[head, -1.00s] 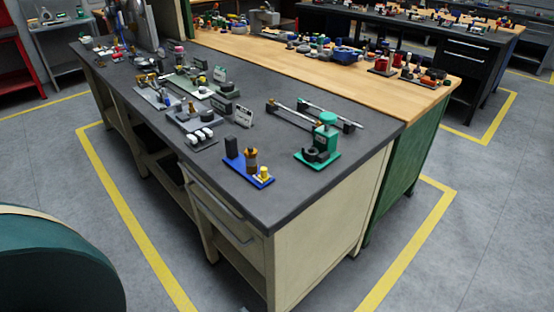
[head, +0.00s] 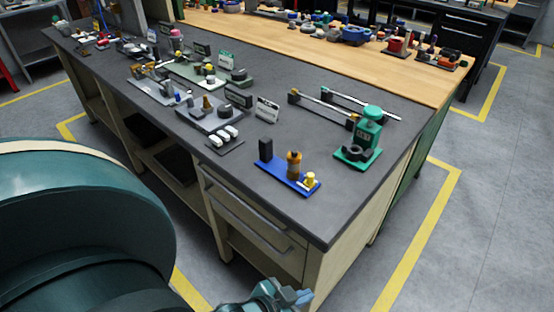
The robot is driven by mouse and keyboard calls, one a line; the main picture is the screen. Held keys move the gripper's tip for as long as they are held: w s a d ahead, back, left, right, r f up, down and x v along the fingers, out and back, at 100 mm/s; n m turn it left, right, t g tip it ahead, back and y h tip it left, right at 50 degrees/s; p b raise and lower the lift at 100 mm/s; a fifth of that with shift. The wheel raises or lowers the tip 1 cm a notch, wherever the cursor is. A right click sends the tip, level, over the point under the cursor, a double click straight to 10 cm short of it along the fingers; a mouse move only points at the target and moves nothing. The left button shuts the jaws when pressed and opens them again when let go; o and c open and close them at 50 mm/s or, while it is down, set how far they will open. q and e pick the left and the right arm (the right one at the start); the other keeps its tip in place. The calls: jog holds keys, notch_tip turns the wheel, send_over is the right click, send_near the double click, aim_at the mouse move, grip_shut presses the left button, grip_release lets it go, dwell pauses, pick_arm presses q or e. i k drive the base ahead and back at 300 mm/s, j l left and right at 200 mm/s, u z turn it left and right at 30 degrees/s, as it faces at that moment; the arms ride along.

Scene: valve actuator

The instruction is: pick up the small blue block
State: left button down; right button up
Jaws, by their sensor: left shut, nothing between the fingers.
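A very small blue piece (head: 178,98), which may be the small blue block, is among the parts on a grey plate (head: 150,88) on the dark bench top. It is too small to make out its shape. A larger flat blue base (head: 285,180) near the bench's front corner carries a black block, a brown cylinder and a yellow knob. My left gripper (head: 296,296) is at the bottom edge, in front of the bench and well away from these parts. It is shut and empty, and partly cut off by the frame. My right gripper is out of view.
The dark bench top (head: 240,205) has a clear strip along its front edge. A green fixture (head: 367,135) stands near the right end, beside two rods on black supports (head: 322,108). Drawer handles (head: 250,225) stick out in front. A wooden-topped bench (head: 300,45) adjoins behind.

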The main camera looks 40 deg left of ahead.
aim_at(276, 167)
jog(key=j, duration=0.6)
jog(key=k+j+z, duration=0.1)
jog(key=j, duration=1.05)
